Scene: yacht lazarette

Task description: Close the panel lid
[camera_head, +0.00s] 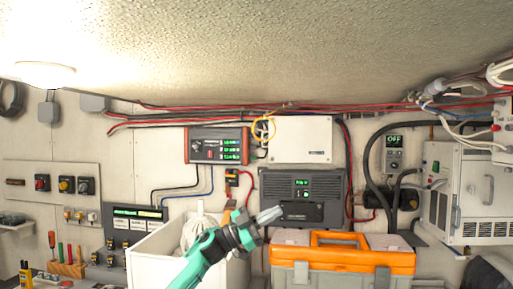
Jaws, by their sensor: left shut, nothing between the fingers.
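My left gripper (268,215) reaches in from the bottom centre on a teal arm, with its fingers shut and empty. Its tips are in front of the lower left part of a dark grey wall panel (330,185) with green readouts. That panel has a darker flap-like section (302,212) low on its face; I cannot tell whether this is the lid or how far it stands open. A white flat-fronted box (300,139) is on the wall above, its front looking closed. My right gripper is not in view.
An orange and grey toolbox (342,258) stands below the dark panel. A white bin (150,260) with coiled rope is behind my arm. A red-framed meter (217,145), a black breaker panel (137,218) and a white cabinet (465,190) line the wall. Cables hang between them.

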